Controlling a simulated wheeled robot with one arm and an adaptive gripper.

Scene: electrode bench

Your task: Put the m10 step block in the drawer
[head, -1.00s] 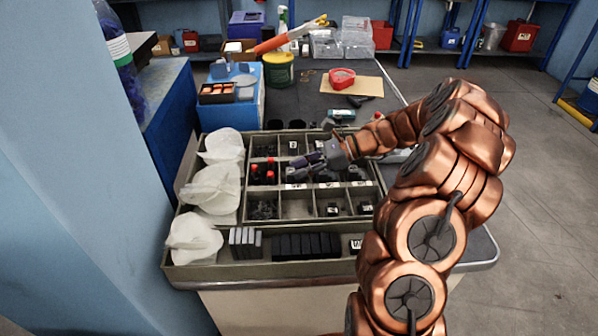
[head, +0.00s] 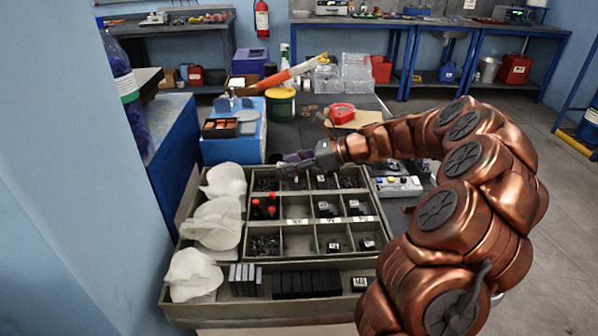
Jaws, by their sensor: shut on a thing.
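My gripper (head: 291,160) is over the back row of a grey compartment tray (head: 376,236), raised a little above its back edge. It is shut on a small dark block (head: 287,173), mostly hidden by the fingers; its label cannot be read. Other small black blocks with white labels sit in the tray's cells, such as one block (head: 324,208) in the middle row and one block (head: 334,246) in the front row. I cannot tell their sizes. The drawer cannot be made out for certain.
Red-capped bottles (head: 272,206) stand in a left cell. White masks (head: 215,224) line the tray's left side. A white device (head: 398,187) lies to the right.

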